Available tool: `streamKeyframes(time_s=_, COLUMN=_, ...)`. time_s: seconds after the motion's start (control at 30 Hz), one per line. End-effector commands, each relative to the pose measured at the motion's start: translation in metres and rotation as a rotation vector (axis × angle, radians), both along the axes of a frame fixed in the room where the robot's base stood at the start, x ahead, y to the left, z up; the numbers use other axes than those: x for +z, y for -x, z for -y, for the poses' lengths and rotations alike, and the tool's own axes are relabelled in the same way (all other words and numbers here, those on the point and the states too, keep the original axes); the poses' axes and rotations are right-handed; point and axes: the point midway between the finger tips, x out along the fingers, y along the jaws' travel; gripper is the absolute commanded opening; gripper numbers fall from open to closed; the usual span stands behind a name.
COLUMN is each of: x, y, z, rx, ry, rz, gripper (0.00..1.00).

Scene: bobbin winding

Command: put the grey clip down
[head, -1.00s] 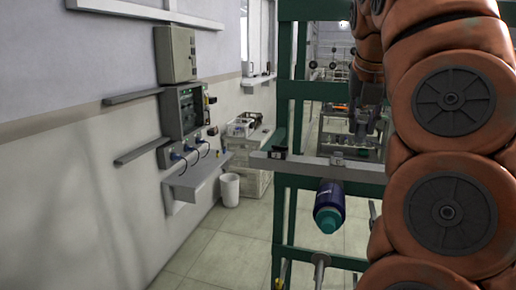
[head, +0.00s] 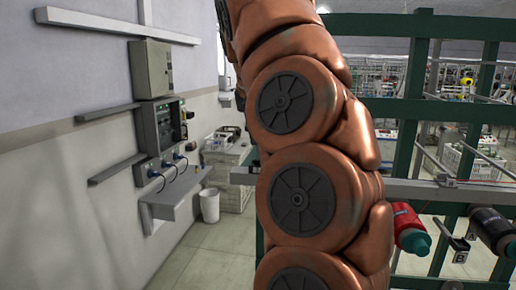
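My gripper is not in view; my orange arm fills the middle of the head view and hides what is behind it. I cannot make out the grey clip for certain. A small grey piece (head: 446,180) sits on the pale rail (head: 410,190) of the green frame, right of my arm. It is too small to tell whether it is the clip. Whether my gripper holds anything is hidden.
A grey wall shelf (head: 178,203) and white bin (head: 209,206) stand left; the floor there is clear.

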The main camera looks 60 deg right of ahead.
Motion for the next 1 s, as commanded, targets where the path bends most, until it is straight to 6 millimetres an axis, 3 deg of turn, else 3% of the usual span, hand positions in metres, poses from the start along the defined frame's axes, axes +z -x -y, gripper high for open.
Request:
streamKeyframes(time_s=0.23, x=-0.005, y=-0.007, z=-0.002, rx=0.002, ry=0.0, rz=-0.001, gripper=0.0)
streamKeyframes(time_s=0.7, x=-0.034, y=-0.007, z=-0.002, rx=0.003, ry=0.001, rz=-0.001, gripper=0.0)
streamKeyframes(time_s=1.0, x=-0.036, y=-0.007, z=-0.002, rx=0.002, ry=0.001, rz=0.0, gripper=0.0)
